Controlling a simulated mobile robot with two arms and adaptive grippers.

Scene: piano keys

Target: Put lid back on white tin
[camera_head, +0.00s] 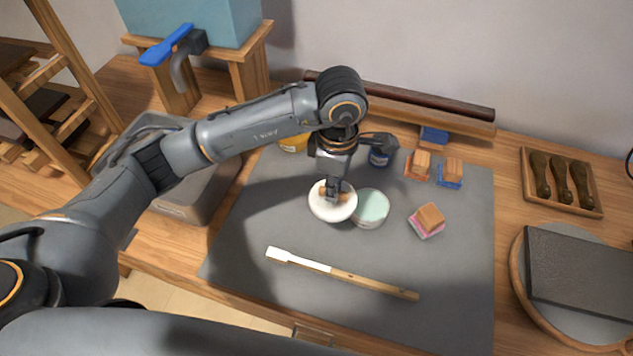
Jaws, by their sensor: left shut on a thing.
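The white tin (369,212) stands upright and open on the grey mat, with pale green contents showing at its top. The white lid (325,209) is just left of the tin, close beside it in the picture. My left gripper (334,194) points down at the lid's middle and is shut on its tan knob. The gripper hides part of the lid. I cannot tell whether the lid touches the mat or hangs above it. My right gripper is not in view.
A grey basin (205,195) is at left.

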